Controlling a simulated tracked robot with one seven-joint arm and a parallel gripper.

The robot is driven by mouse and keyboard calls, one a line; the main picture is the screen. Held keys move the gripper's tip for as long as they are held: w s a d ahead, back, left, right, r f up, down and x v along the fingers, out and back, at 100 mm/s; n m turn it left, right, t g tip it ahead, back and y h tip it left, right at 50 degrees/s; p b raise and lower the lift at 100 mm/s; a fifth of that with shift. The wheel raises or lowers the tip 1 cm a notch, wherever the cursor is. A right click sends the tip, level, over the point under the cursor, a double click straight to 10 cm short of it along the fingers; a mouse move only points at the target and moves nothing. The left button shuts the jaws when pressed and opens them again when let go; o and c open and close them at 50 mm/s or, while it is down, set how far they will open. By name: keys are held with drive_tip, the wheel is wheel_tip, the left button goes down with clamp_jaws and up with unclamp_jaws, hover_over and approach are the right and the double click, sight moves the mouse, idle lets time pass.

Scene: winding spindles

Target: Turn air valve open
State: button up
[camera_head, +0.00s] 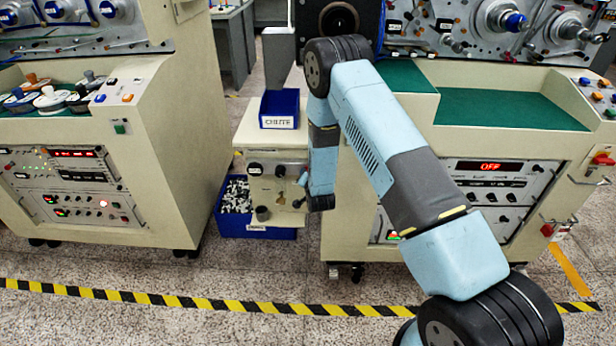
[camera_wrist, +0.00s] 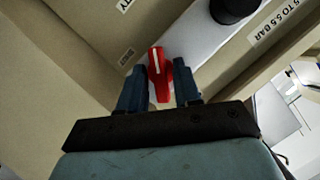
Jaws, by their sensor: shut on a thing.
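The air valve's red handle (camera_wrist: 157,68) shows in the middle of the wrist view, with a pale stripe along it, pointing roughly up the picture. My gripper (camera_wrist: 158,80) has its two blue fingers on either side of the handle and is shut on it.
A dark round part (camera_wrist: 232,8) and a pressure label (camera_wrist: 273,22) are near the handle. The right machine (camera_head: 355,225) stands close beside my arm. A blue CHUTE bin (camera_head: 279,108) and a blue bin of small parts (camera_head: 237,210) are left of my arm.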

drive_tip(key=shift+s+a+f+n+g+h, duration=0.1)
drive_tip(key=shift+a+n+g+h, duration=0.05)
drive_tip(key=shift+n+h, duration=0.9)
drive_tip(key=shift+s+a+f+n+g+h, duration=0.15)
drive_tip(key=shift+n+h, duration=0.5)
drive_tip(key=shift+n, duration=0.7)
drive_tip(key=shift+w+r, duration=0.1)
drive_tip(key=o, duration=0.7)
drive_tip(key=shift+c, duration=0.2)
drive_tip(key=shift+o, duration=0.4)
drive_tip(key=shift+w, duration=0.1)
drive_tip(key=shift+r, duration=0.1)
